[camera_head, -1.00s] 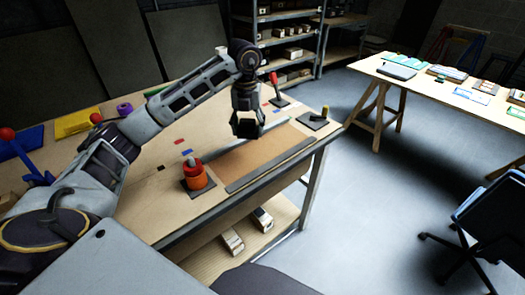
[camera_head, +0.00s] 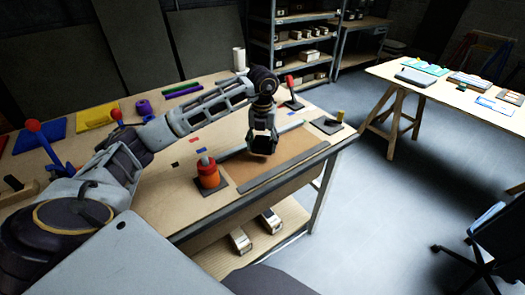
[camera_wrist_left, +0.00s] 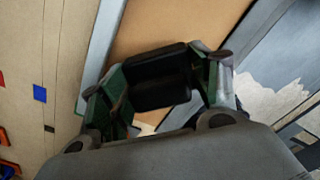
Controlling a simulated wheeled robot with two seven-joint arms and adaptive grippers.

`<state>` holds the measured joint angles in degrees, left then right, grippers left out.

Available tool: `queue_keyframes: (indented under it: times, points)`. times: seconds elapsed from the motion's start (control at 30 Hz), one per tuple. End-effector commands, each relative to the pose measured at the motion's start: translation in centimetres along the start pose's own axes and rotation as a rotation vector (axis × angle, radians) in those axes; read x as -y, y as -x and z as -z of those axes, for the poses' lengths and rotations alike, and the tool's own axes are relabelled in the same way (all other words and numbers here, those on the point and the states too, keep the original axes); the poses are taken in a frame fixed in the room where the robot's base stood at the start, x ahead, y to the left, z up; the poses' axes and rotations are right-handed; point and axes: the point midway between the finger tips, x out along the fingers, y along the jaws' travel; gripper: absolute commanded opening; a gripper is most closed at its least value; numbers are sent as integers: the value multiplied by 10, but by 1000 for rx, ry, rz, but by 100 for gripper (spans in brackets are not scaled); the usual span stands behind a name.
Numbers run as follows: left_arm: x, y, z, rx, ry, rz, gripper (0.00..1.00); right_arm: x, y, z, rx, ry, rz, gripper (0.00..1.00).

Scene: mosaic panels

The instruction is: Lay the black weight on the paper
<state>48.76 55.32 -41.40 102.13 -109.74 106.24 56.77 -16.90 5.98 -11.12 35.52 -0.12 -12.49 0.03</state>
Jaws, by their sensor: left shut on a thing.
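The black weight (camera_head: 263,147) is a dark block held in my left gripper (camera_head: 262,140). In the left wrist view the weight (camera_wrist_left: 158,78) sits between the two fingers, which are shut on it from either side. The brown paper (camera_head: 244,172) lies flat on the workbench between two grey bars. The gripper and weight are over the paper's far part; whether the weight touches the paper is hard to tell. In the left wrist view the paper (camera_wrist_left: 155,28) shows beyond the weight. My right gripper is not in view.
A grey bar (camera_head: 282,168) edges the paper on the near side. An orange-red stacked object (camera_head: 208,177) stands at its left. A red-handled post (camera_head: 291,92) and a dark plate with a yellow knob (camera_head: 329,124) stand behind and right. The bench's right edge is close.

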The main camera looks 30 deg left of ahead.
Motion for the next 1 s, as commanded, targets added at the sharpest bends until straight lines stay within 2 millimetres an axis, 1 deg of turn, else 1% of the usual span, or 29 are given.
queue_keyframes:
  times: [0.37, 0.47, 0.73, 0.83, 1.0]
  points:
    - [0, -1, 0, 1, 0, 1, 8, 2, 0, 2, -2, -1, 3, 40]
    - [0, -7, 0, 0, 0, 0, 8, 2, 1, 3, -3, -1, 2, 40]
    - [0, -31, 0, 0, 0, 0, 8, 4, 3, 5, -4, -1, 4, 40]
    - [0, -36, 0, 1, 0, 1, 8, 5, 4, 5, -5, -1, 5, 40]
    - [0, -37, 0, 2, 0, 1, 8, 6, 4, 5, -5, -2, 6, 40]
